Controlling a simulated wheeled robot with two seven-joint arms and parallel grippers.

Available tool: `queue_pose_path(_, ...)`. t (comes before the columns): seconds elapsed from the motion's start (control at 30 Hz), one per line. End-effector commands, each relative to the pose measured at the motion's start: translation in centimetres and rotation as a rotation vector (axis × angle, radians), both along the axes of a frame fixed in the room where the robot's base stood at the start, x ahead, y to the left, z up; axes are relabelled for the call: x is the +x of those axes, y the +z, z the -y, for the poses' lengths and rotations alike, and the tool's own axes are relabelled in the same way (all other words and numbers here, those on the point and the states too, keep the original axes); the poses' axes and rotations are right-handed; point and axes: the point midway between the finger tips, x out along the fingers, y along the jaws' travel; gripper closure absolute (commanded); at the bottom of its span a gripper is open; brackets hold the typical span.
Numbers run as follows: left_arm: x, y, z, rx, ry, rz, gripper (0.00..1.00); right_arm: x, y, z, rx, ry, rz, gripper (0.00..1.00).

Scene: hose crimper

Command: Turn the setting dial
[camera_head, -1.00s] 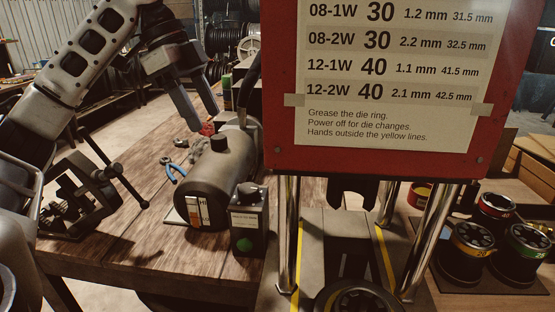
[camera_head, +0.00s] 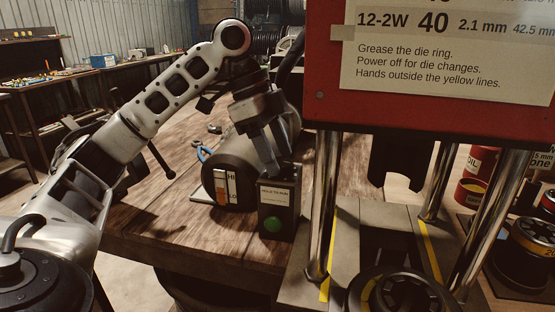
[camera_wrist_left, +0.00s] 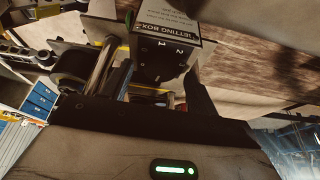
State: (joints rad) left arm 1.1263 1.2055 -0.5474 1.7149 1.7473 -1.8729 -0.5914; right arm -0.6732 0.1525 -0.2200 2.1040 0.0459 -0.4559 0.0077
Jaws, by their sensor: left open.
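The setting box (camera_head: 276,217) is a small dark box with a green button on its front, on the wooden bench beside a dark tank. Its labelled face (camera_wrist_left: 170,22) shows in the left wrist view. The black setting dial (camera_wrist_left: 162,70), with the white numbers 1 and 2 near it, also shows there. My left gripper (camera_head: 268,165) is open and points down just over the box top, with its fingers at the dial. I cannot tell whether they touch it. In the head view the gripper hides the dial. My right gripper is not in view.
The dark tank (camera_head: 228,165) stands close left of the box. The red crimper head (camera_head: 420,110) and its chrome posts (camera_head: 325,200) stand close on the right. Blue-handled pliers (camera_head: 203,153) lie behind the tank. The bench's front left (camera_head: 160,215) is clear.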

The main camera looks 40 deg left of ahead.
Motion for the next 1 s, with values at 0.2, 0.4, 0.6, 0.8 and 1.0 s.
queue_pose_path(0.2,0.10,-0.69,0.25,0.001,0.000,0.000,0.40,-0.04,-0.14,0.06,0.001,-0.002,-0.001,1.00)
queue_pose_path(0.4,0.10,-0.66,0.23,0.001,0.000,0.000,0.46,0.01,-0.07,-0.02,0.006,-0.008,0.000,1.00)
queue_pose_path(0.6,0.09,-0.65,0.23,0.001,0.000,0.000,0.85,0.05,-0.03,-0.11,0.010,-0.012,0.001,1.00)
queue_pose_path(0.8,0.08,-0.60,0.22,0.001,0.011,-0.001,0.85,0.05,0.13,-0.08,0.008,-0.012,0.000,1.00)
queue_pose_path(1.0,0.02,-0.45,0.21,0.002,0.079,-0.001,0.85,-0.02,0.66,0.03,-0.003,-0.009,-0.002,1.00)
